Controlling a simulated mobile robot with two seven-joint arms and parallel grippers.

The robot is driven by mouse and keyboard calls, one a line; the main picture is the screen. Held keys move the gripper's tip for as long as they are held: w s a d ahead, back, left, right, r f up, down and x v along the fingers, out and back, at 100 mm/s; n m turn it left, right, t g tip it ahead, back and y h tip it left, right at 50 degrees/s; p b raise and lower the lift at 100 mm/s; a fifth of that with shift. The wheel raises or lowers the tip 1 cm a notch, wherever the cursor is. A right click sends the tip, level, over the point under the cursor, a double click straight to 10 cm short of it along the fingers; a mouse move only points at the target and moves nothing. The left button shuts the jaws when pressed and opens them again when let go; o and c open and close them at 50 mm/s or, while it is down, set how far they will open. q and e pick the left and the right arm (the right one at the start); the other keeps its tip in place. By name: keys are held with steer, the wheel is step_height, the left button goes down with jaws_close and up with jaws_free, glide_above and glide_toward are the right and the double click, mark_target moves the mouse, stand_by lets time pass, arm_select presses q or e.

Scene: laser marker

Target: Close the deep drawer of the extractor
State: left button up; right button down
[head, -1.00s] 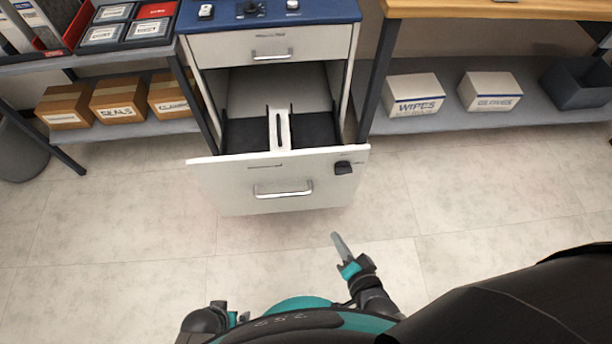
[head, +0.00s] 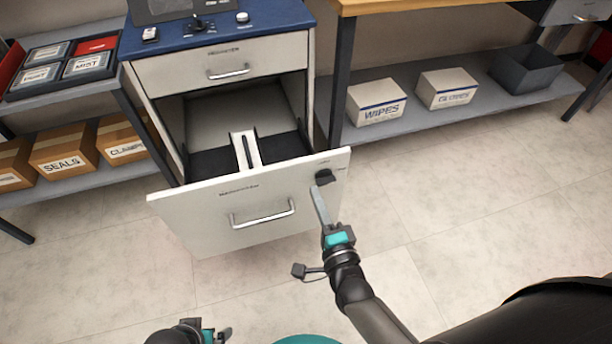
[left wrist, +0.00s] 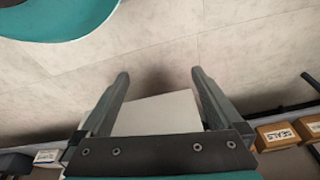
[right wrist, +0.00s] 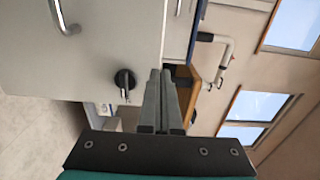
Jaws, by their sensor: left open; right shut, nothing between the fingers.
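The extractor's deep drawer (head: 190,222) is pulled well out below the shallow top drawer (head: 275,58). Its white front has a bar handle (head: 263,216) and a black knob (head: 325,177) at the upper right. The knob also shows in the right wrist view (right wrist: 124,80). My right gripper (head: 316,190) is shut and empty, its fingertips just below the knob in the head view. In the right wrist view the fingertips (right wrist: 160,74) lie beside the knob; I cannot tell whether they touch the drawer front. My left gripper (head: 227,333) is open, low before the drawer; its fingers show in the left wrist view (left wrist: 158,76).
A shelf with boxes (head: 64,150) stands left of the extractor. A bench at right has a lower shelf (head: 430,117) with white boxes (head: 376,100) and a grey bin (head: 526,68). The floor (head: 470,210) right of the drawer is clear.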

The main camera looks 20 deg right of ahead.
mark_target(303, 164)
steer(key=w+b, duration=0.1)
steer(key=w, duration=0.4)
steer(key=shift+w+f, duration=0.1)
steer(key=shift+w, duration=0.15)
arm_select(q)
steer(key=shift+t, duration=0.4)
steer(key=shift+w+d+r+b, duration=0.1)
steer(key=shift+w+r+b, duration=0.3)
steer(key=shift+r, duration=0.75)
steer(key=shift+w+r+b, duration=0.1)
steer(key=shift+w+r, duration=0.45)
steer(key=shift+r, duration=0.6)
arm_select(e)
steer(key=shift+w, duration=0.75)
steer(key=shift+w, duration=0.1)
